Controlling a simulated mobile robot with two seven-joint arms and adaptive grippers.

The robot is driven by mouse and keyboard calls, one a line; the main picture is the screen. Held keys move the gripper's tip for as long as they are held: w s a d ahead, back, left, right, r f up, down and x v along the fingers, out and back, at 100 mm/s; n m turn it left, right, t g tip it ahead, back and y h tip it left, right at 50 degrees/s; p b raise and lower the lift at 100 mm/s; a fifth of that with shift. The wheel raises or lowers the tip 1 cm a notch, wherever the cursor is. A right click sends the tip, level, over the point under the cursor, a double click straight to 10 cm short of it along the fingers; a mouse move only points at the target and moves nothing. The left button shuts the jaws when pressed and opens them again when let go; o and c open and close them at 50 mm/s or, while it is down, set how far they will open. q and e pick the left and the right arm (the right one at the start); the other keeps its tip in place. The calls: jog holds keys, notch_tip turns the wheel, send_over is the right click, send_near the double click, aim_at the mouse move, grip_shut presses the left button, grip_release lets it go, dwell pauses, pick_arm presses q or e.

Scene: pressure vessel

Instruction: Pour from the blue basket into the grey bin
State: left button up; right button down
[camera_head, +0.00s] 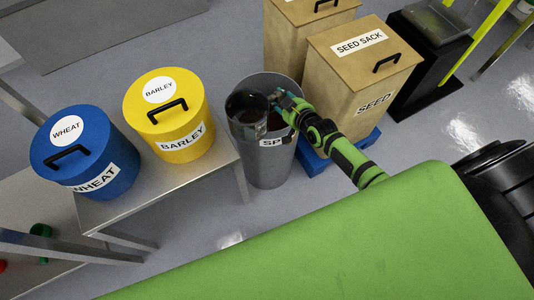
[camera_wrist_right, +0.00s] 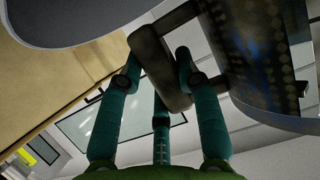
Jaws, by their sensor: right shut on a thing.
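The grey bin (camera_head: 268,165) stands on the floor at the middle of the head view, its label partly covered by my right arm. A dark, shiny round basket (camera_head: 245,108) is at the bin's mouth, over its left part. Its blue tint and perforated wall (camera_wrist_right: 258,45) show in the right wrist view. My right gripper (camera_head: 281,101) is over the bin's right rim, shut on the basket's dark handle (camera_wrist_right: 158,68). Some brown material (camera_head: 276,122) shows inside the bin. The basket's contents and exact tilt are unclear. My left gripper is not in view.
A yellow barley drum (camera_head: 190,112) and a blue wheat drum (camera_head: 85,150) stand on a metal table (camera_head: 212,168) left of the bin. Tan seed boxes (camera_head: 345,85) stand close behind and right, one on a blue base (camera_head: 312,163). Grey floor is open behind the drums.

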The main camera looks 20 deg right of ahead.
jog(key=shift+x, duration=0.95)
jog(key=shift+w+d+r, duration=0.15)
jog(key=shift+w+d, duration=0.05)
jog(key=shift+w, duration=0.05)
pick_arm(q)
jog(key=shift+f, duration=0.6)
pick_arm(e)
jog(key=shift+s+r, duration=0.1)
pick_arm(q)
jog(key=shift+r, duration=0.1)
pick_arm(e)
jog(key=shift+r, duration=0.1)
pick_arm(q)
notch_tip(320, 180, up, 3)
jog(key=p, duration=0.3)
pick_arm(e)
notch_tip(320, 180, up, 3)
